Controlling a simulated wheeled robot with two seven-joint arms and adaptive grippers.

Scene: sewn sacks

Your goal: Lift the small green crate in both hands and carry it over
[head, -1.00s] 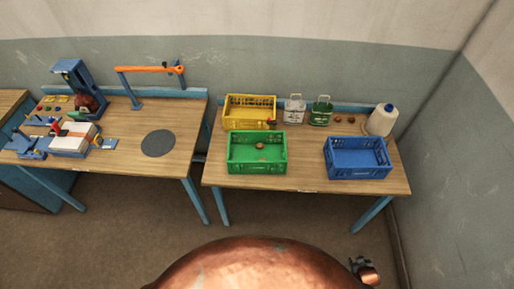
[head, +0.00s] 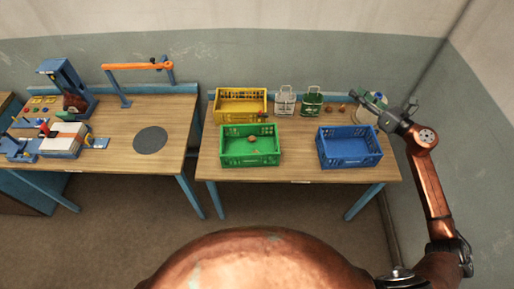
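The green crate (head: 250,159) sits on the right-hand table, near its front edge left of the middle. A small round brown item (head: 252,138) lies inside it. My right gripper (head: 364,98) is up at the right, at the far end of my copper arm, in front of the white jug (head: 365,117) and partly hiding it. It is well to the right of the green crate and apart from it. Its fingers are too small to tell open from shut. My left gripper is not in view.
A blue crate (head: 349,157) stands right of the green one, with bare tabletop between. Behind are a yellow crate (head: 241,115), a white carrier (head: 285,104) and a green carrier (head: 311,104). A second table (head: 118,127) at left holds tools, past a gap.

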